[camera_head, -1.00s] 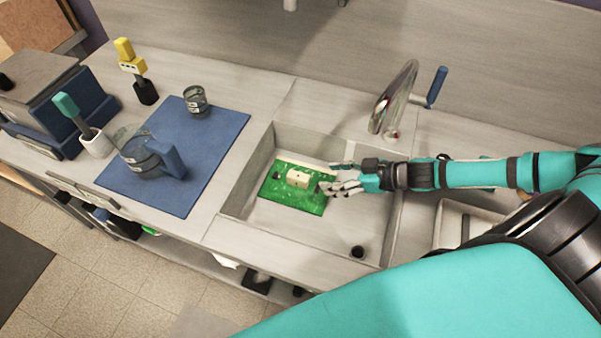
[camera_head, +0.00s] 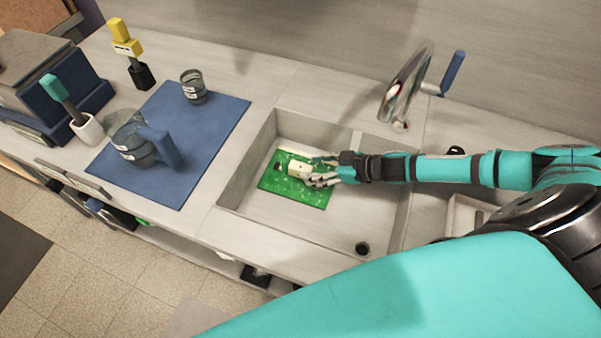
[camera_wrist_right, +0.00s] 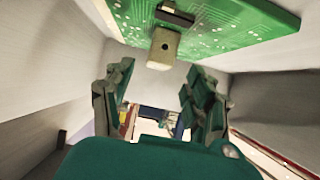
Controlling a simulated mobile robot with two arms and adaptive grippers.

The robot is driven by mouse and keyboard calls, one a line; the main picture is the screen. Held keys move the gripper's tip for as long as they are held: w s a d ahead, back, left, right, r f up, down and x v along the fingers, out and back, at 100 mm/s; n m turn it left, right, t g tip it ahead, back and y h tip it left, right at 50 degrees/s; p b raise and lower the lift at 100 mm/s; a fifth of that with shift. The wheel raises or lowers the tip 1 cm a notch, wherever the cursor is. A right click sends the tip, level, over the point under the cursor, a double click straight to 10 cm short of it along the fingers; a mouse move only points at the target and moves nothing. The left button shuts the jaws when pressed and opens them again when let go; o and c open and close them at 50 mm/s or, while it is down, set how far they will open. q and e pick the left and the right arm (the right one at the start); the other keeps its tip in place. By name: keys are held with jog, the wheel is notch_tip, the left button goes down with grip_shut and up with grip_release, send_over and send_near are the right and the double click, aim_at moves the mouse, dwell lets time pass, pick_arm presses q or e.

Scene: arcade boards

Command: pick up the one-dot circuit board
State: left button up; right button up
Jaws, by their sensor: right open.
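The green circuit board (camera_head: 297,191) lies in the sink basin, with a cream block on its upper side. In the right wrist view the board (camera_wrist_right: 235,22) crosses the top of the picture, and its cream block (camera_wrist_right: 163,48) bears one dark dot. My right gripper (camera_head: 312,170) reaches in from the right with its fingers at the block, covering part of the board. In the right wrist view my right gripper (camera_wrist_right: 160,95) has its two fingers spread apart, with nothing between them and the block just beyond. My left gripper is not in view.
The sink's walls (camera_head: 247,160) enclose the board. The faucet (camera_head: 405,85) stands behind the sink. Left of it, a blue mat (camera_head: 205,135) holds a glass jug (camera_head: 140,145) and a small glass (camera_head: 193,86). A drain hole (camera_head: 361,248) is at the basin's front right.

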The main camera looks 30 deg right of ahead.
aim_at(304, 168)
jog(key=x, duration=0.5)
jog(key=shift+w+f+p, duration=0.1)
jog(key=shift+w+p, duration=0.15)
jog(key=shift+p, duration=0.05)
grip_shut()
